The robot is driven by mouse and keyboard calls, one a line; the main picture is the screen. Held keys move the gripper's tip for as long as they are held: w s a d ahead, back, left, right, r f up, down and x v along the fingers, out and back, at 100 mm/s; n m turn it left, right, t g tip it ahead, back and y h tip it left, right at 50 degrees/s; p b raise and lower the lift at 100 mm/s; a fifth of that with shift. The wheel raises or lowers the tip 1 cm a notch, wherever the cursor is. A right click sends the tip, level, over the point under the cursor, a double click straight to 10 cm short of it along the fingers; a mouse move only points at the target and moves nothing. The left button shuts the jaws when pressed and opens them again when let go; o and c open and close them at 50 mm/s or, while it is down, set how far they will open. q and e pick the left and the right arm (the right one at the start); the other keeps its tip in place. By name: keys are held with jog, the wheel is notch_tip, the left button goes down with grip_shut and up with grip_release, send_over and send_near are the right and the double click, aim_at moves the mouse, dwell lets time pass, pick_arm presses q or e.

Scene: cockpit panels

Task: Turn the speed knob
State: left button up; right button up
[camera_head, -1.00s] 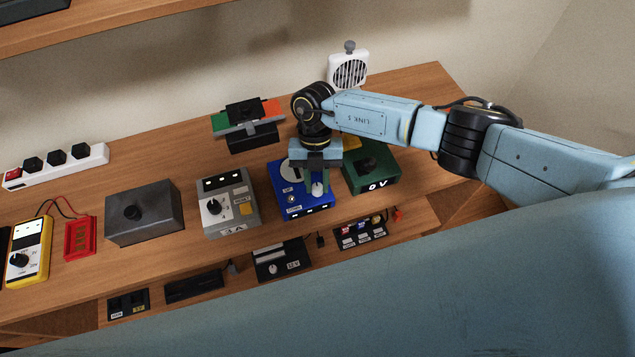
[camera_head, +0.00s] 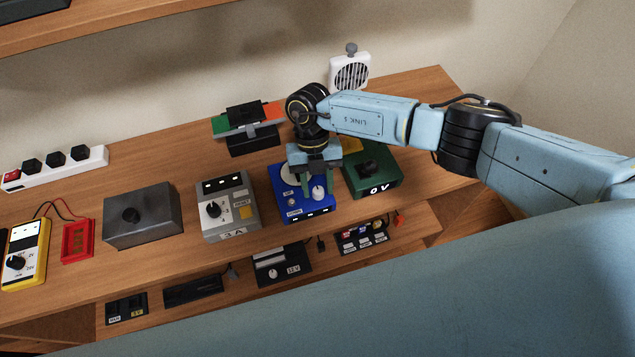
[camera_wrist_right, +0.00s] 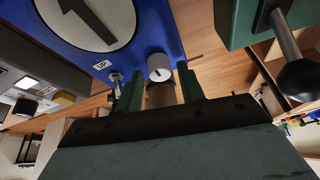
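The blue box (camera_head: 289,205) stands on the bench, with a white round dial on its face and labels. Its white knob (camera_head: 318,193) sits near the front right corner; I take it to be the speed knob. It also shows in the right wrist view (camera_wrist_right: 159,66), with a dark mark on its face. My right gripper (camera_head: 318,184) points down over the blue box. Its two green fingers stand on either side of the knob, with gaps visible in the right wrist view (camera_wrist_right: 161,87); it is open. My left gripper is not in view.
A grey box (camera_head: 220,226) with a knob stands on the left. A small metal toggle switch (camera_wrist_right: 115,77) on the blue box is near one finger. A lower shelf runs along the front.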

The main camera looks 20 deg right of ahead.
jog(key=shift+o, duration=0.6)
jog(key=v, duration=1.3)
jog(key=shift+r+b, duration=0.2)
jog(key=shift+b, duration=0.2)
jog(key=shift+a, duration=0.1)
